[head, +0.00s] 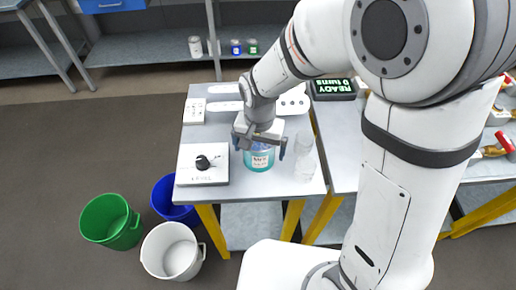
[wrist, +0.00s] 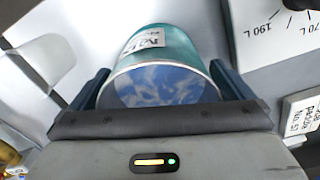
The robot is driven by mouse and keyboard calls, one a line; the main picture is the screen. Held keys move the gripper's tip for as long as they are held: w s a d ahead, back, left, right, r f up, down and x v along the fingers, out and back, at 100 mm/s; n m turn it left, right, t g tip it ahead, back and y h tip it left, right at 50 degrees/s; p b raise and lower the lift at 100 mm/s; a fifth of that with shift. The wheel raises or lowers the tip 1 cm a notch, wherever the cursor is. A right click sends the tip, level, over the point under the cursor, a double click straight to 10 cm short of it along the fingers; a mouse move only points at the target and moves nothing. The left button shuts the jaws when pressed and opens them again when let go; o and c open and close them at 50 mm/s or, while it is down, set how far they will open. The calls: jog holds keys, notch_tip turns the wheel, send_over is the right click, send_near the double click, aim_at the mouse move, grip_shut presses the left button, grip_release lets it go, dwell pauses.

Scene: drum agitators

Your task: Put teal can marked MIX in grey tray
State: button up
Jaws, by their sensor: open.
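The teal can (head: 259,160) stands upright on the grey workbench, with a white label facing the head camera. The wrist view shows the can (wrist: 185,50) with a shiny bluish lid and part of its label; the lettering is hard to read. My gripper (head: 260,143) is at the can from above, one finger on each side. In the wrist view the fingers of my gripper (wrist: 162,88) are apart with the can between them; I cannot tell whether they touch it. I cannot clearly pick out a grey tray in either view.
A white panel with a black knob (head: 203,162) lies left of the can. Green (head: 110,222), blue (head: 172,200) and white (head: 172,251) buckets stand on the floor.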

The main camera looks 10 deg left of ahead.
jog(key=c, duration=1.2)
jog(key=shift+c, duration=1)
jog(key=shift+r, duration=0.15)
